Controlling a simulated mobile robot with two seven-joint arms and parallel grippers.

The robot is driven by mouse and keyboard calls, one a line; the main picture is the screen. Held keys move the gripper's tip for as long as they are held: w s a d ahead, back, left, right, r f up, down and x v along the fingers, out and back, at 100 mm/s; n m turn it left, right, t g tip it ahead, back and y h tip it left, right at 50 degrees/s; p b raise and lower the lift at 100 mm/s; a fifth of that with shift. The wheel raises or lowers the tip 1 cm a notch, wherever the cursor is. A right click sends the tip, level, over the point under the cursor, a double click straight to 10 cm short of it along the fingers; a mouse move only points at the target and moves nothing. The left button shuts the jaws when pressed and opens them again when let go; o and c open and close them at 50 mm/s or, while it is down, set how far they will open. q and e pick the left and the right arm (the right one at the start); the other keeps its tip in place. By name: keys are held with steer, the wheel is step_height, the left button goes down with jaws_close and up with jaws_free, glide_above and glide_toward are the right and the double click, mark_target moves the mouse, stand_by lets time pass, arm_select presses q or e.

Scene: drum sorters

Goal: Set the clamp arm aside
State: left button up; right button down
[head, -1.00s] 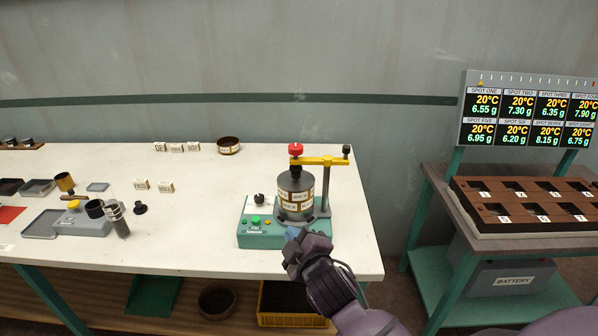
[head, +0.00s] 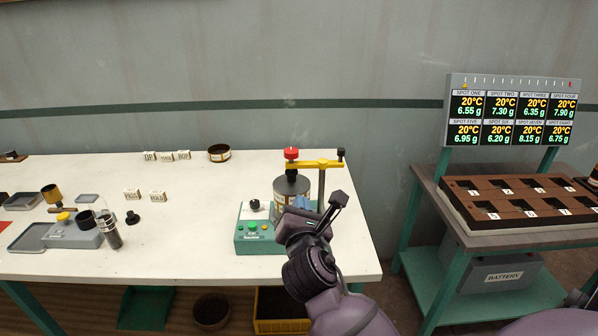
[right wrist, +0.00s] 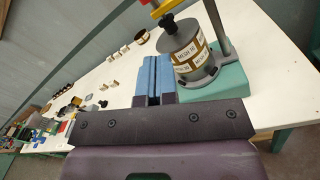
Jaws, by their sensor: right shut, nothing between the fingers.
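The yellow clamp arm (head: 322,163) lies level across the top of the grey labelled drum (head: 291,188), with a red knob (head: 291,154) at its left end. Its right end meets an upright grey post. In the right wrist view the clamp arm (right wrist: 163,9) is cut by the top edge, above the drum (right wrist: 187,47). The drum stands on a green base (head: 255,240) with buttons. My right gripper (head: 318,207) is in front of the drum's right side, below the clamp arm. Its blue fingers (right wrist: 153,78) are shut and empty, apart from the drum. My left gripper is out of view.
Small label blocks (head: 158,196), a dark round dish (head: 219,153) and a grey box with vials (head: 72,232) are on the white table (head: 170,260) to the left. A dark slotted rack (head: 470,212) is on the right stand, below a display (head: 511,112). The table's front middle is clear.

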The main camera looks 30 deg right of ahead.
mark_target(301, 165)
steer(key=shift+s+d+f+n+g+h, duration=0.1)
steer(key=shift+s+d+n+g+h, duration=0.1)
steer(key=shift+n, duration=0.85)
steer(key=shift+s+d+n+g+h, duration=0.1)
steer(key=shift+d+n+g+h, duration=0.1)
steer(key=shift+n, duration=0.85)
steer(key=x, duration=1.3)
steer(key=shift+a, duration=0.15)
steer(key=shift+w+d, duration=0.35)
steer(key=shift+w, duration=0.2)
